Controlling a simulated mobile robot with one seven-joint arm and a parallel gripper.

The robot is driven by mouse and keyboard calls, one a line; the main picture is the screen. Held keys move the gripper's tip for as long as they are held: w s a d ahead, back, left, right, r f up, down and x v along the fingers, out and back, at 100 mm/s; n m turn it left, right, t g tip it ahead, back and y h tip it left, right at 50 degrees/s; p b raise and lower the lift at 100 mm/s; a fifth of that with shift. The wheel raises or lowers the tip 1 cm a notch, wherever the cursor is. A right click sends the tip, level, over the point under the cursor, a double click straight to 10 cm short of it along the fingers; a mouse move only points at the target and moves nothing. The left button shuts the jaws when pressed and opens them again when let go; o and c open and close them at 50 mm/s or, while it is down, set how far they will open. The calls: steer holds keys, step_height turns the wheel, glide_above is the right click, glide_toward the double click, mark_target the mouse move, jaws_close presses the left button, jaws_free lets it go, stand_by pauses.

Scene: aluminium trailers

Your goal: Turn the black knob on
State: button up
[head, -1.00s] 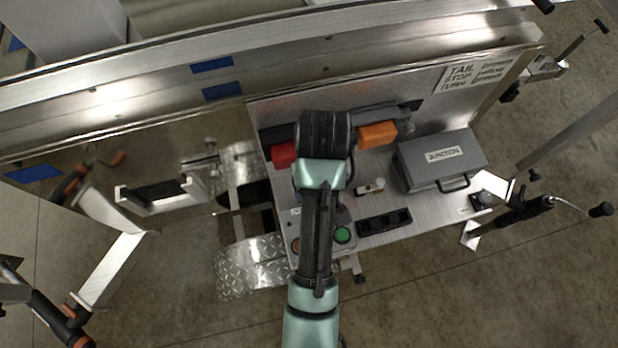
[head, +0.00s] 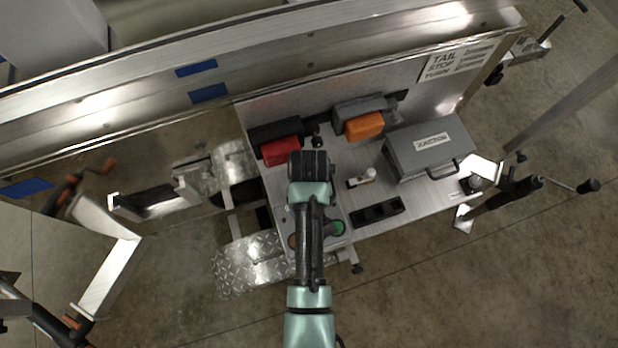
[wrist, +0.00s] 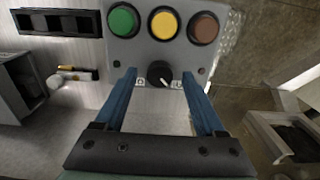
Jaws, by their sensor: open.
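The black knob (wrist: 159,74) is on a grey control box (wrist: 128,49), below a row of green (wrist: 123,20), yellow (wrist: 164,24) and brown (wrist: 203,28) buttons in the wrist view. A white mark on the knob points toward the lower right, and small labels sit on both sides of it. My gripper (wrist: 160,78) is open, with one blue finger on each side of the knob, apart from it in the picture. I cannot tell how far the fingertips are above the box. In the head view my arm hides the knob.
Beside the control box are a black slotted strip (head: 377,211), a small white and yellow part (head: 362,178) and a grey junction box (head: 430,148).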

steer(key=shift+f, duration=0.25)
jaws_close()
